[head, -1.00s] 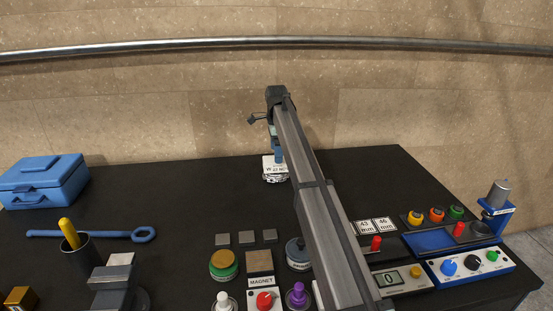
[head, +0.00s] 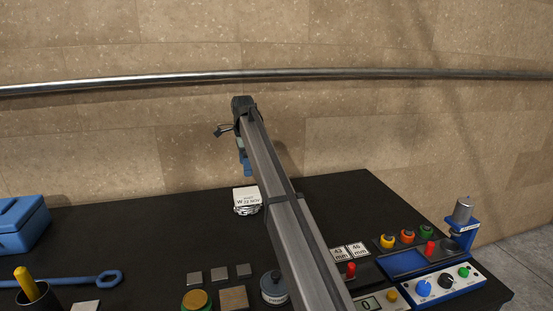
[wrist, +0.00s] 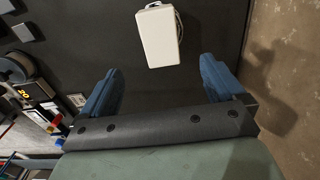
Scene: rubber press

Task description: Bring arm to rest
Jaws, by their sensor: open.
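My gripper (wrist: 163,80) has two blue fingers set wide apart with nothing between them. In the head view the blue fingers of my gripper (head: 245,163) hang above the far part of the black table (head: 140,215), mostly hidden behind my arm. A white labelled box-like item (head: 245,195) stands on the table below and near the gripper. In the wrist view this white item (wrist: 157,36) lies just beyond the fingertips, apart from them.
A blue toolbox (head: 22,225) and a blue wrench (head: 75,281) are at the left. A blue-and-white control panel (head: 437,284) and a small blue press (head: 463,222) stand at the right. A metal rail (head: 300,76) runs along the wall. The table's back left is clear.

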